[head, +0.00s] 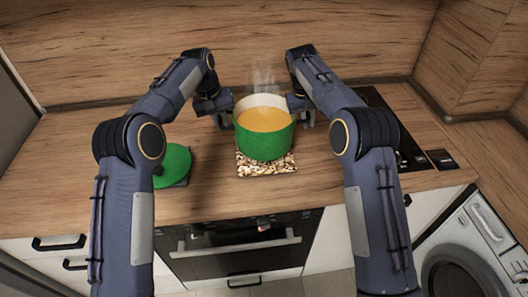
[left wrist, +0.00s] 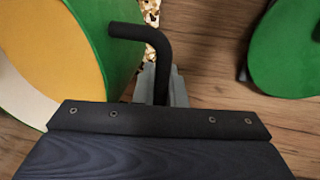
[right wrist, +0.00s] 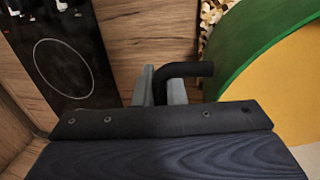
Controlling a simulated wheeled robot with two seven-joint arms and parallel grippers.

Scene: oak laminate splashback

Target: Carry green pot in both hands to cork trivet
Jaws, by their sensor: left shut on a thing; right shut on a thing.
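The green pot (head: 263,146) holds steaming yellow-orange liquid and looks level in the head view. The cork trivet (head: 266,168) shows below and in front of it; the pot hides its back part. I cannot tell whether the pot touches it. My left gripper (head: 224,118) is shut on the pot's left handle, a black bent bar (left wrist: 150,40) in the left wrist view. My right gripper (head: 306,114) is shut on the right handle, a black bar (right wrist: 185,70) in the right wrist view. The pot's wall also shows there (right wrist: 235,50).
A round green lid (head: 172,162) lies on the counter left of the trivet. A black hob (head: 398,130) is at the right, partly behind my right arm. An oven (head: 235,245) is below the counter's front edge. Bare counter (head: 320,170) lies right of the trivet.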

